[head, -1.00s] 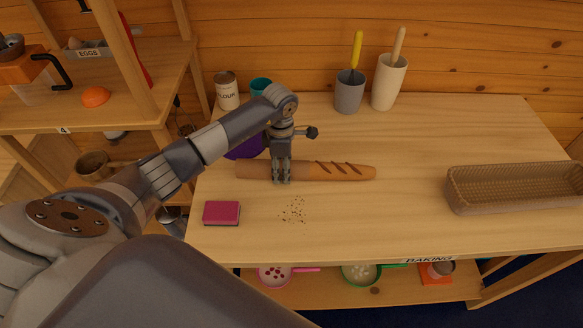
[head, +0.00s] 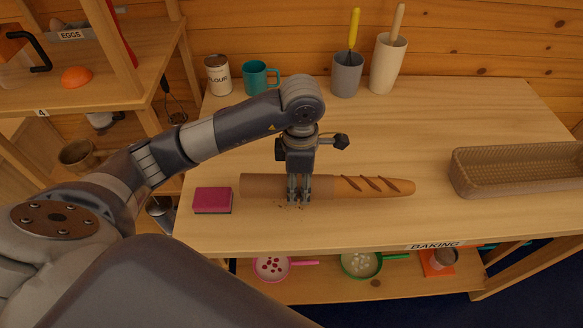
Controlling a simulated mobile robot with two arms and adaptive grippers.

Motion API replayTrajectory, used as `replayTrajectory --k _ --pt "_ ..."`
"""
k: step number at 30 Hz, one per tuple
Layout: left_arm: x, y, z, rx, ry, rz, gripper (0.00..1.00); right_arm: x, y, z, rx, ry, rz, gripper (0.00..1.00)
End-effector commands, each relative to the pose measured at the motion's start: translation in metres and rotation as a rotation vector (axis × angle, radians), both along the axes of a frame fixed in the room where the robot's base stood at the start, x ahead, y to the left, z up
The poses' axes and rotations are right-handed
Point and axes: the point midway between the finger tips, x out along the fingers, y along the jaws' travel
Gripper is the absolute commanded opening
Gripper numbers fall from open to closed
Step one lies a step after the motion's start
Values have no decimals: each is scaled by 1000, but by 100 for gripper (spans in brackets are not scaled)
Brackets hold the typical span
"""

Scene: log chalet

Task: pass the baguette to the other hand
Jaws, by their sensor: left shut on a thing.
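The baguette (head: 372,187) is a long brown loaf with dark slashes on its right end and a plainer, darker brown left part. It lies roughly level, left to right, over the front half of the wooden table. My left gripper (head: 299,196) points down and is shut on the baguette near its middle, hiding a narrow strip of it. Whether the loaf touches the table is hard to tell. My right gripper is not in view.
A magenta sponge (head: 212,200) lies left of the baguette. A wicker basket (head: 516,187) stands at the right. A flour tin (head: 218,75), teal mug (head: 256,78), grey holder (head: 347,76) and cream holder (head: 387,66) stand at the back. The table's (head: 450,115) middle back is clear.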

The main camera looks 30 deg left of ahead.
Motion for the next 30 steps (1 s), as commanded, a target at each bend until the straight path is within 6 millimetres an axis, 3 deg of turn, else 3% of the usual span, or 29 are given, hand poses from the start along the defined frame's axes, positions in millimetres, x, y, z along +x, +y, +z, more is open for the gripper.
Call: replayTrajectory --k 9,14,30 --pt "-9 -11 3 -1 -3 -14 13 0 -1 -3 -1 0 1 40" --pt "-10 -11 10 -2 -9 -153 13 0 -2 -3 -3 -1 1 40" --pt "-32 -14 48 6 -23 -1216 13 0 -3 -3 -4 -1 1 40"
